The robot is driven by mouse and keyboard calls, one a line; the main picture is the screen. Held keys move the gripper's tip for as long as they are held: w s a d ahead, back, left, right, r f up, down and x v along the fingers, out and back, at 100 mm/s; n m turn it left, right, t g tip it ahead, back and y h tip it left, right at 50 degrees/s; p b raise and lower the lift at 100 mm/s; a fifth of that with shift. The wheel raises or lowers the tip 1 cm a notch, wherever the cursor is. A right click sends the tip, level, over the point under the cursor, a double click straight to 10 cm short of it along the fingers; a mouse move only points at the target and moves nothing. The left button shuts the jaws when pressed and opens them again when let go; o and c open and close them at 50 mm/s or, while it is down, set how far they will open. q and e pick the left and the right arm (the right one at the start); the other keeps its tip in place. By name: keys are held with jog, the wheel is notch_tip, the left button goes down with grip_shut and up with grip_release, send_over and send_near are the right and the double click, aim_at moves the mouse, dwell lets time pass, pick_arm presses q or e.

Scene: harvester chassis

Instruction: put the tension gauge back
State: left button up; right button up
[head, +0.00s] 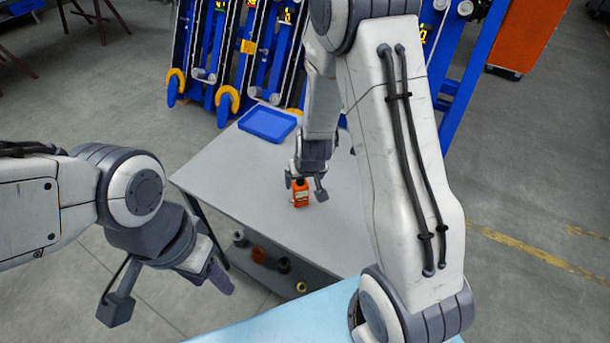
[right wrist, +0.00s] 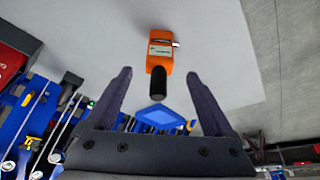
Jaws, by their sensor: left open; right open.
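The tension gauge (head: 301,195) is an orange device with a dark end, resting on the grey table. In the right wrist view the gauge (right wrist: 160,47) is beyond my right fingertips. Its dark end (right wrist: 154,84) appears in the gap between the fingers. My right gripper (head: 297,180) is open and empty, very close to the gauge; I cannot tell whether it touches. The blue tray (head: 267,123) lies at the table's far left corner. My left gripper (head: 217,277) is open and empty, off the table's near left side, low in the picture.
The grey table (head: 235,165) is mostly bare around the gauge. Several small spools (head: 258,254) sit below its near edge. Blue frames (head: 225,60) with rollers stand behind it. A light blue surface (head: 285,318) is at the front, and an orange cabinet (head: 530,35) at the back right.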

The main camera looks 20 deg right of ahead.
jog(key=s+a+r+n+g+y+p, duration=0.15)
jog(key=s+a+r+n, duration=0.25)
jog(key=s+a+r, duration=0.65)
jog(key=s+a+r+n+g, duration=0.1)
jog(key=s+a+r+n, duration=0.1)
jog(key=s+r, duration=0.2)
jog(key=s+a+r+n+g, duration=0.2)
jog(key=s+r, duration=0.2)
jog(key=s, duration=0.7)
jog(key=shift+s+a+n, duration=0.15)
jog(key=shift+a+n, duration=0.2)
jog(key=shift+n, duration=0.05)
